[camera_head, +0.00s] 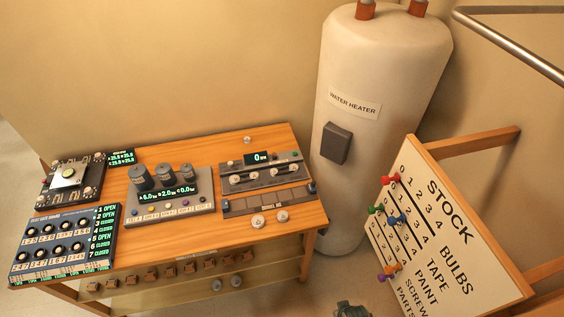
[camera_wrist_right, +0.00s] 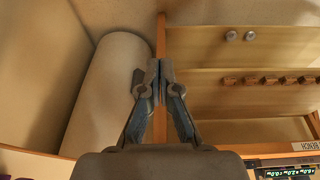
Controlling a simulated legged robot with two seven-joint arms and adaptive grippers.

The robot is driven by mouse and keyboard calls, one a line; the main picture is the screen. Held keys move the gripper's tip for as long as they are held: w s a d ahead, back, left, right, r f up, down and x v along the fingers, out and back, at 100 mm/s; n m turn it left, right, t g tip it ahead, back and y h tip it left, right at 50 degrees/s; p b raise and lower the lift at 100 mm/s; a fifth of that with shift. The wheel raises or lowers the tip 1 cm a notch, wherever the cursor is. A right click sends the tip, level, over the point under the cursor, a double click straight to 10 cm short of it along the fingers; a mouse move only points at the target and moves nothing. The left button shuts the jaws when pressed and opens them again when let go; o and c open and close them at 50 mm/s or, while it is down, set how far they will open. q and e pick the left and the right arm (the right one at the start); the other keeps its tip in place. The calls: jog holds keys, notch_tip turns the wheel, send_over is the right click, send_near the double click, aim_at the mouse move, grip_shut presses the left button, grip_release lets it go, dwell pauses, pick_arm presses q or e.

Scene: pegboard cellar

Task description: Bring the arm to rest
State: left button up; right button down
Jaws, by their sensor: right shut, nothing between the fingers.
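My right gripper (camera_wrist_right: 158,70) is in the middle of the right wrist view, its two fingers together and nothing between them. It points toward the bench's wooden leg (camera_wrist_right: 161,32), with the water heater to its left in that view; it appears clear of both. In the head view a small dark shape (camera_head: 352,309), probably the tip of my right gripper, shows at the bottom edge, right of the bench. Most of my right arm is out of view. My left gripper is in neither view.
The wooden bench (camera_head: 262,141) carries several panels with dials, knobs and displays, with more knobs along its lower front. The white water heater (camera_head: 375,75) stands behind its right end. A tilted stock board (camera_head: 440,235) with coloured pegs stands at right. Floor shows between bench and board.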

jog(key=s+f+g+b, duration=0.15)
jog(key=s+f, duration=0.25)
jog(key=f, duration=0.9)
jog(key=s+f+b, duration=0.3)
jog(key=f, duration=1)
jog(key=s+d+f+b, duration=0.3)
jog(key=s+f, duration=1)
jog(key=s, duration=0.1)
jog(key=shift+s+f, duration=0.2)
jog(key=shift+g, duration=0.25)
jog(key=shift+w, duration=0.1)
